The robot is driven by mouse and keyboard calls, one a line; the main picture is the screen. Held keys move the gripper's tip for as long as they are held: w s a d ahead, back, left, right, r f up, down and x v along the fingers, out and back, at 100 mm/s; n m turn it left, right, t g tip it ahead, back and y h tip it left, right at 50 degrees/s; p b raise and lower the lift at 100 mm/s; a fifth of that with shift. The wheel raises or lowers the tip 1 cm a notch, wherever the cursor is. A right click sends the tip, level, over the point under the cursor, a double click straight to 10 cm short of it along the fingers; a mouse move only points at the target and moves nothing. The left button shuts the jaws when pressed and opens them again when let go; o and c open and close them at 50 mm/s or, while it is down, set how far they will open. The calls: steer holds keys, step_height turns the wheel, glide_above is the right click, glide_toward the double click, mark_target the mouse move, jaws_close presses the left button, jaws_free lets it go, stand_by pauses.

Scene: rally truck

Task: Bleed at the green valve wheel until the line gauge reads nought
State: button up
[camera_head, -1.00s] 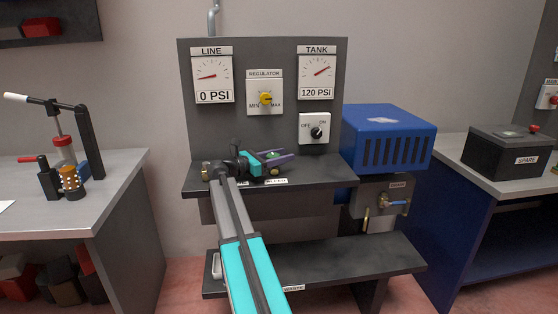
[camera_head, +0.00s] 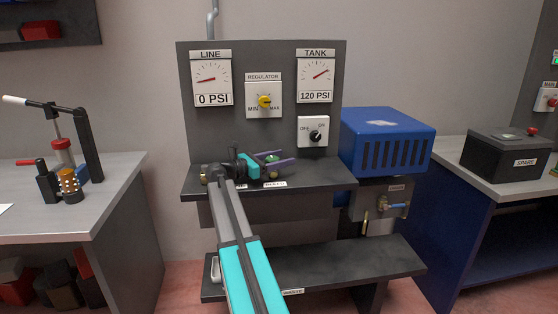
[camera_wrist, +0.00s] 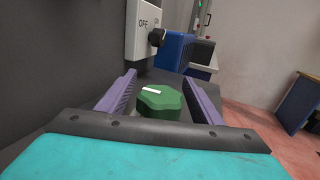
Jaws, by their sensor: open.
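The line gauge (camera_head: 211,78) on the grey panel reads 0 PSI, its needle pointing left. The green valve wheel (camera_wrist: 158,102) shows in the wrist view with a white mark on top; in the head view it is a small green patch (camera_head: 272,157) on the shelf. My gripper (camera_wrist: 158,88) is open, one purple finger on each side of the wheel. Gaps show between the fingers and the wheel; the wheel's near lower part is hidden by my gripper's body.
The tank gauge (camera_head: 315,75) reads 120 PSI. A regulator knob (camera_head: 264,101) and an off/on switch (camera_head: 315,135) sit on the panel. A blue box (camera_head: 387,140) with vents stands right of it. A bench with a lever press (camera_head: 70,150) is at left.

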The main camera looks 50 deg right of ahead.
steer(key=shift+r, duration=1.6)
steer(key=shift+s+a+r, duration=0.15)
steer(key=shift+s+a, duration=0.1)
steer(key=s+a+r+b, duration=0.1)
steer(key=s+a, duration=0.9)
steer(key=s, duration=0.1)
steer(key=shift+a+r, duration=0.2)
steer(key=shift+a, duration=0.05)
